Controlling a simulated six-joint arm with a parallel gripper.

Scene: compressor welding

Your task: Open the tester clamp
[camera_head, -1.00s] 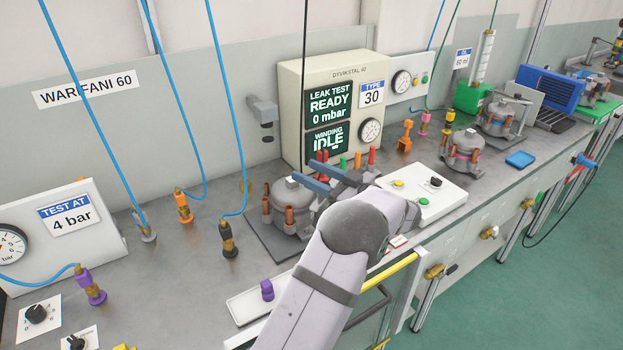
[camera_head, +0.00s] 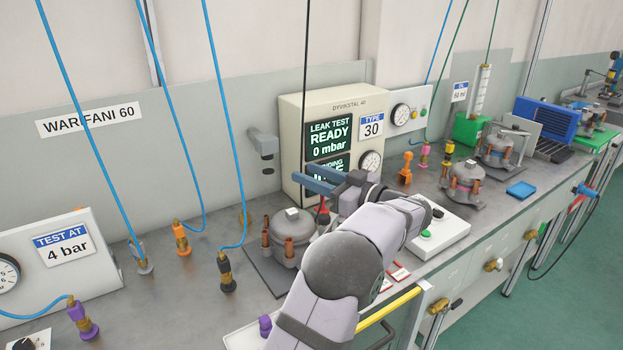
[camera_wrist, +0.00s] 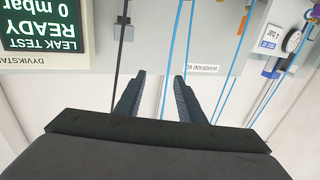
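The beige leak tester (camera_head: 345,100) stands at the back of the bench, its screen reading "LEAK TEST READY 0 mbar". Its screen shows upside down in the wrist view (camera_wrist: 40,30). No part is clearly recognisable as the tester clamp. A grey block-like fixture (camera_head: 262,143) sticks out from the wall left of the tester, and it also shows in the wrist view (camera_wrist: 123,30). My gripper (camera_head: 310,180) is raised in front of the tester, fingers pointing left. Its two fingers (camera_wrist: 158,85) are apart with nothing between them. My arm hides the tester's lower front.
A grey compressor (camera_head: 291,226) with copper stubs stands on a plate below my gripper. Blue hoses with coloured couplings (camera_head: 227,270) hang to the left. A white control box (camera_head: 440,232) is at right. A yellow rail (camera_head: 390,305) runs along the front edge.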

